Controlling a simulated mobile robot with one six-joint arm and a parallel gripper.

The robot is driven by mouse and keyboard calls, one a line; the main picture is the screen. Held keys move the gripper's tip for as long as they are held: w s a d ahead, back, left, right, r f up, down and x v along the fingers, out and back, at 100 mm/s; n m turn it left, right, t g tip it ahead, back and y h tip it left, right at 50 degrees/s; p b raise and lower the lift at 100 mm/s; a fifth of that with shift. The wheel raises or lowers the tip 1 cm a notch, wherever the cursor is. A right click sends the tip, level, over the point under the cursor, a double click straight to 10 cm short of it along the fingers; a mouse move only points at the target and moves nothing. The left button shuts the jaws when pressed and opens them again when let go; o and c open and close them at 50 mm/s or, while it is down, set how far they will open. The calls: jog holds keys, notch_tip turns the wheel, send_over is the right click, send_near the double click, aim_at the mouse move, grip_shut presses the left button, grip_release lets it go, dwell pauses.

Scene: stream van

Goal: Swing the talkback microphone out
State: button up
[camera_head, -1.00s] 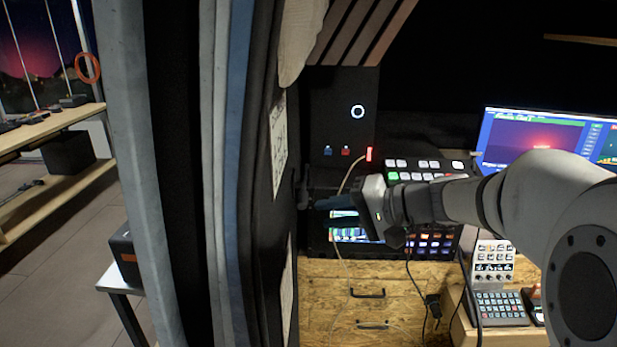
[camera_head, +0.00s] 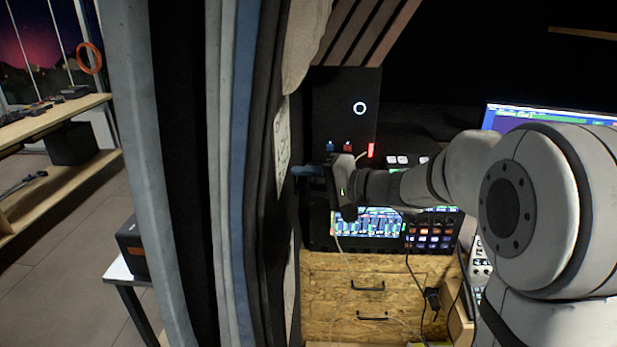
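My gripper (camera_head: 308,171) reaches in from the right. Its dark fingers point left at the edge of the dark wall panel (camera_head: 268,215) beside the desk. The fingers are seen edge-on and partly merge with the dark background, so I cannot tell whether they are open or shut, or whether they touch anything. I cannot clearly make out the talkback microphone. A dark shape by the panel edge near the fingertips is too dim to identify.
A lit mixing console (camera_head: 370,222) lies below my gripper on a wooden drawer unit (camera_head: 335,290). A monitor (camera_head: 510,116) stands at the right, partly behind my arm. Layered wall edges (camera_head: 150,150) fill the left middle. Cables hang over the drawers.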

grip_shut()
